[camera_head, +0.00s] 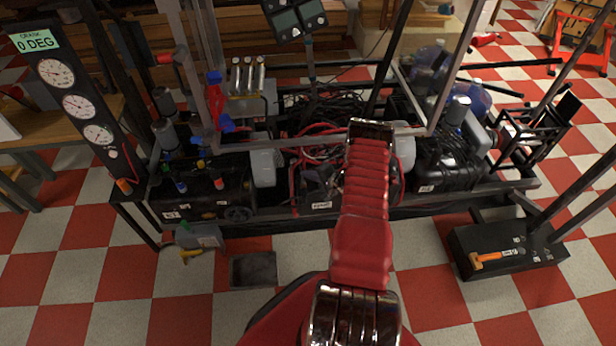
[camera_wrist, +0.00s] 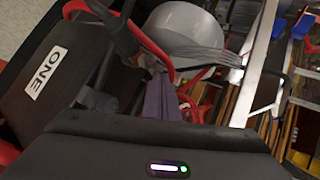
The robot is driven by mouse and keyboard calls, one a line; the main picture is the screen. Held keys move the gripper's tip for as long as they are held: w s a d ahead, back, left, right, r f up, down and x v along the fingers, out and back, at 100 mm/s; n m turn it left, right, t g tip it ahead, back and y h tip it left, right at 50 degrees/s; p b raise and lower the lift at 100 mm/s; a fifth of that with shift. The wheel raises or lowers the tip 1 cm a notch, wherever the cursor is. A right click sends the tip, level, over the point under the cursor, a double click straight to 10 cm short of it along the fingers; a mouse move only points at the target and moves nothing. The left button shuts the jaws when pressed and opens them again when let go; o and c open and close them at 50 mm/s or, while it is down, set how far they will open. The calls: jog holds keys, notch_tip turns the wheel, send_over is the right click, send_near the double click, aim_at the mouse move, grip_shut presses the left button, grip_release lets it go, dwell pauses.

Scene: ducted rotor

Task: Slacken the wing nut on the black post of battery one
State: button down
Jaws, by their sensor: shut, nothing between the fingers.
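Battery one (camera_wrist: 45,75) is a dark box with a white "ONE" label, tilted at the left of the wrist view. In the head view, a black box with a small white label (camera_head: 321,205) sits low in the middle of the frame; its text is too small to read. A black cable or clamp part (camera_wrist: 118,32) stands over the battery's right side in the wrist view, beside a red cable. I cannot make out the wing nut or black post clearly. My gripper (camera_wrist: 164,98) is shut and empty, right of the battery. In the head view my red arm hides it.
A pale rounded tank (camera_wrist: 188,35) and grey cables lie beyond my gripper. Metal frame bars (camera_head: 300,140) cross above the machine. A gauge panel (camera_head: 75,90) stands left. A black box with an orange-handled tool (camera_head: 490,258) is at the right. The checkered floor in front is mostly free.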

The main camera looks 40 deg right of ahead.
jog(key=shift+s+a+f, duration=0.1)
jog(key=shift+a+f, duration=0.05)
jog(key=shift+a, duration=0.1)
jog(key=shift+d, duration=0.15)
jog(key=shift+s+d, duration=0.1)
jog(key=shift+d, duration=0.5)
jog(key=shift+s+d, duration=0.25)
jog(key=shift+d, duration=0.85)
jog(key=s+d+r, duration=0.2)
jog(key=d+r, duration=0.3)
jog(key=d, duration=0.3)
jog(key=shift+s+d, duration=0.15)
jog(key=shift+d, duration=0.2)
jog(key=shift+s, duration=0.15)
